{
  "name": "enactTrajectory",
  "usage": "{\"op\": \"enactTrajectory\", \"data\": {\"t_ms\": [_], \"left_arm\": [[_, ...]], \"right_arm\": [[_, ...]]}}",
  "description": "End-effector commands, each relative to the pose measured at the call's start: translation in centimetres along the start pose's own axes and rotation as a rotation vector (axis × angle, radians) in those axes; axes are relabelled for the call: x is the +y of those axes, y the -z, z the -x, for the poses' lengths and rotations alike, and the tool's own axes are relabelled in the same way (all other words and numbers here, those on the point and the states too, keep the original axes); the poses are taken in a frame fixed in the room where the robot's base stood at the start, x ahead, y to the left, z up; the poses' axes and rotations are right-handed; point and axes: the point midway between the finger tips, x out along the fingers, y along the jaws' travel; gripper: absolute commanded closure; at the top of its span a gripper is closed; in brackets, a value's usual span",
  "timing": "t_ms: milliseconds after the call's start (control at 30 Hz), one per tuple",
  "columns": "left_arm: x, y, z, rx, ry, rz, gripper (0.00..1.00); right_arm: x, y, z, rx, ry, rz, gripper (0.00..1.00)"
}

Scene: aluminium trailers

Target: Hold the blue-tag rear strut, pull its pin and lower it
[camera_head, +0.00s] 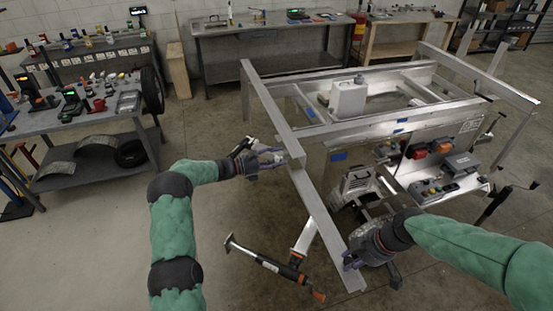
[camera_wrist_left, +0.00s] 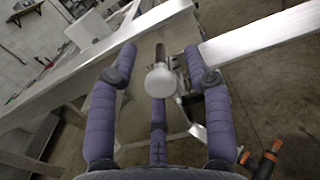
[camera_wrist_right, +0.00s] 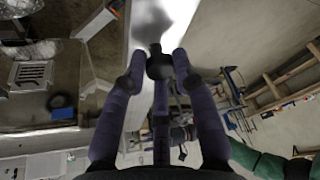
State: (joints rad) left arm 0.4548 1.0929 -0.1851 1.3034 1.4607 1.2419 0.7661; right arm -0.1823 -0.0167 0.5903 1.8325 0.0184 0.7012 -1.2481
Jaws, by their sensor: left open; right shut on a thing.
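The strut (camera_head: 322,225) is a long, bare aluminium bar sloping from the frame's near corner toward the lower right. No blue tag shows clearly on it. My right gripper (camera_head: 350,260) is at its lower end, shut on a dark round knob (camera_wrist_right: 159,66), with the pale bar just beyond in the right wrist view. My left gripper (camera_head: 274,158) is open by the strut's upper end. In the left wrist view a pale round knob (camera_wrist_left: 161,80), probably the pin's head, stands between the spread fingers (camera_wrist_left: 160,50), with no finger visibly closed on it.
The trailer frame (camera_head: 270,105) carries several blue patches (camera_head: 340,155) and a white jug (camera_head: 348,97). A control box (camera_head: 461,163) sits on the right.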

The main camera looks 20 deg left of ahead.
Motion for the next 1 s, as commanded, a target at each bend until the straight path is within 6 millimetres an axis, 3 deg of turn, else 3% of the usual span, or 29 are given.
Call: {"op": "enactTrajectory", "data": {"t_ms": [67, 200, 233, 467, 733, 967, 1000], "left_arm": [[0.0, 0.0, 0.0, 0.000, 0.000, 0.000, 0.56], [0.0, 0.0, 0.0, 0.000, 0.001, 0.000, 0.95], [0.0, 0.0, 0.0, 0.000, 0.001, -0.001, 1.00], [0.0, -0.2, 0.2, -0.002, 0.002, -0.003, 1.00], [0.0, -0.3, 3.3, -0.004, 0.002, -0.004, 1.00], [0.1, -0.5, 3.5, -0.005, 0.002, -0.006, 1.00], [0.1, -0.5, 3.5, -0.005, 0.002, -0.007, 0.72]], "right_arm": [[0.2, 0.2, 0.1, 0.004, -0.007, 0.000, 1.00], [0.2, 0.2, 0.1, 0.004, -0.007, 0.000, 1.00], [0.2, 0.2, 0.1, 0.004, -0.007, 0.000, 1.00], [0.3, 0.2, 0.2, 0.004, -0.009, 0.000, 1.00], [0.3, 0.2, 0.2, 0.005, -0.011, 0.000, 1.00], [0.4, 0.2, 0.3, 0.005, -0.013, 0.000, 1.00], [0.4, 0.2, 0.3, 0.005, -0.014, 0.000, 1.00]]}}
